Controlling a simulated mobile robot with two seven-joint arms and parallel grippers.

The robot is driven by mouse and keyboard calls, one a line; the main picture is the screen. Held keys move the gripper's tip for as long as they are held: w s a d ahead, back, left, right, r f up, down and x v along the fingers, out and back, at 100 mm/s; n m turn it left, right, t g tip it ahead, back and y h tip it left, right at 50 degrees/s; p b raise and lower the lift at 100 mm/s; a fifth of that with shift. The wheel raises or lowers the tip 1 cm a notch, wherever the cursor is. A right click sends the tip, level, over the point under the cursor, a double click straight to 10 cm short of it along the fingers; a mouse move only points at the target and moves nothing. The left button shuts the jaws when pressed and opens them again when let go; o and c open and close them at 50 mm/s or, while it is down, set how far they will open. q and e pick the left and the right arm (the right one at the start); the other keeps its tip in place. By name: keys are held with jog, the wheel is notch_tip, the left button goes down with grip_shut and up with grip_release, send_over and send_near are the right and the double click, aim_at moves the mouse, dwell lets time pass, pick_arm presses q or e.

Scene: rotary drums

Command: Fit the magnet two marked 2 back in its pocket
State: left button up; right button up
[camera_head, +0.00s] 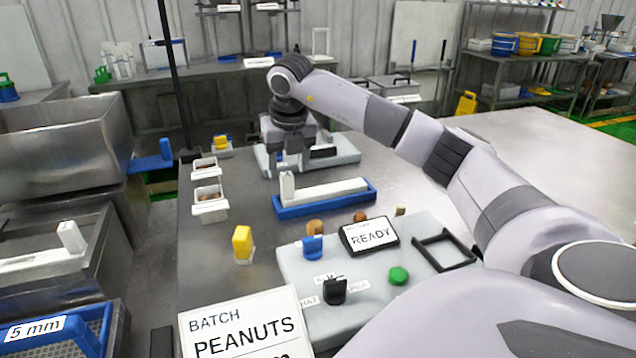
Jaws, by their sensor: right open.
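My right gripper (291,160) points down with its fingers apart, over the pale grey block (345,150) at the back of the table. A dark slot or part shows on that block beside the fingers. In front of it a long white bar (335,190) with an upright white post (287,187) at its left end lies in a blue tray (300,209). I see nothing held between the fingers, but the wrist hides part of the block. No mark 2 is readable, so I cannot tell which piece is magnet two or where its pocket is. My left gripper is not in view.
A grey panel (300,262) carries a READY display (369,236), a black knob (335,290), a green button (398,276) and a black frame (444,250). A yellow block (242,243) and small white bins (209,201) stand left. The PEANUTS sign (245,325) is in front.

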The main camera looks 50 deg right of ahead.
aim_at(287, 174)
jog(key=x, duration=0.5)
jog(key=shift+a+f, duration=0.15)
jog(key=shift+f, duration=0.1)
grip_shut()
jog(key=shift+r, duration=0.1)
jog(key=shift+r, duration=0.1)
notch_tip(287, 174, up, 20)
jog(key=p, duration=0.1)
jog(key=shift+p, duration=0.35)
